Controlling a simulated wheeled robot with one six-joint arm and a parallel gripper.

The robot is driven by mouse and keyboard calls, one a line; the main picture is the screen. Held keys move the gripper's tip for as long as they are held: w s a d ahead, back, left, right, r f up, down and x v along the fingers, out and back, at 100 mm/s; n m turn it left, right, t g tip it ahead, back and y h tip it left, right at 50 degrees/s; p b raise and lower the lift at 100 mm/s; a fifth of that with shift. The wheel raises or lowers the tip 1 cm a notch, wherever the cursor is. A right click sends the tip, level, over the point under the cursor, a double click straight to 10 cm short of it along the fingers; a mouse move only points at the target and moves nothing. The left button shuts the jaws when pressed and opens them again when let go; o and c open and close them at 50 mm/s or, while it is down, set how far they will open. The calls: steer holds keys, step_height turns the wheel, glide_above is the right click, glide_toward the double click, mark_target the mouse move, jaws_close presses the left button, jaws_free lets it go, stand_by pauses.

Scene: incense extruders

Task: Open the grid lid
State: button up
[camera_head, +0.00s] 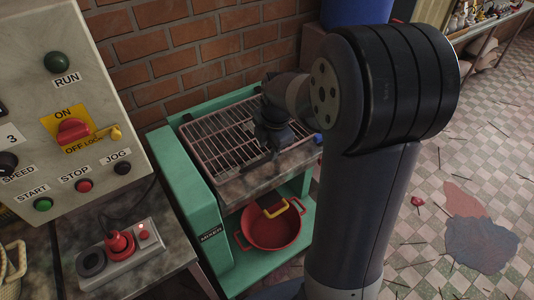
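The grid lid (213,143) is a rack of thin metal bars in a frame. It lies across the top of the green mixer (190,188), over the metal trough, and looks down rather than raised. My gripper (275,150) points downward at the right part of the grid, close to its front edge. The dark wrist hides that part of the grid. The fingertips are small and dark, so I cannot tell whether they are open or shut, or whether they touch the lid.
A red bowl (271,232) with a yellow-tan piece at its rim sits below the trough. A control panel (75,110) and a grey switch box (120,252) stand at left. A brick wall (190,45) is behind. Tiled floor (460,200) with scattered sticks and stains lies right.

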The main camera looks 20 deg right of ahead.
mark_target(266, 158)
steer(key=shift+w+a+f, duration=0.1)
steer(key=shift+w+f, duration=0.1)
steer(key=shift+f, duration=0.85)
steer(key=shift+w+a+f, duration=0.1)
steer(key=shift+w+f, duration=0.1)
steer(key=shift+f, duration=0.85)
steer(key=shift+c, duration=0.3)
jaws_close()
steer(key=shift+r, duration=0.1)
